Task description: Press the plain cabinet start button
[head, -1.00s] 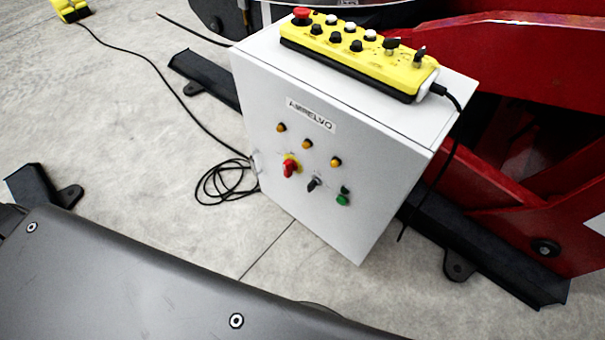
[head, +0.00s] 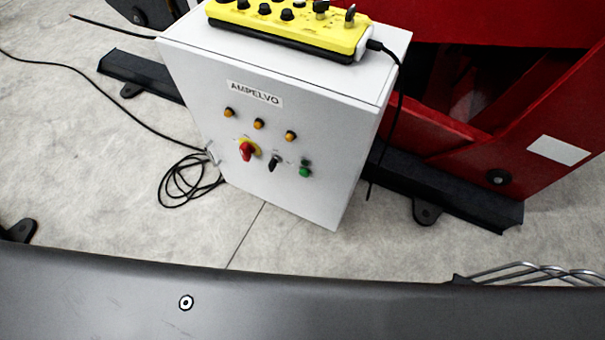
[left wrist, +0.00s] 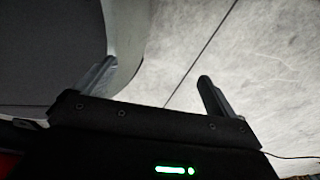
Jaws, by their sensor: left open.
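The white cabinet (head: 200,95) labelled AMPELVO stands in the middle of the head view. Its front carries three amber lamps in a row. Below them are a red knob on a yellow plate (head: 248,149), a black selector (head: 275,162) and a green button (head: 305,171) with a small dark part above it. No gripper shows in the head view. In the left wrist view my left gripper (left wrist: 155,80) is open and empty, with its two fingers apart over bare floor and a grey body at the left. The cabinet is not clearly visible there.
A yellow control pendant (head: 290,25) lies on the cabinet top, its cable hanging at the right. Red machinery (head: 460,85) with dark floor beams (head: 450,195) stands behind and right. A coiled black cable (head: 187,182) lies left of the cabinet. Floor before the cabinet is clear.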

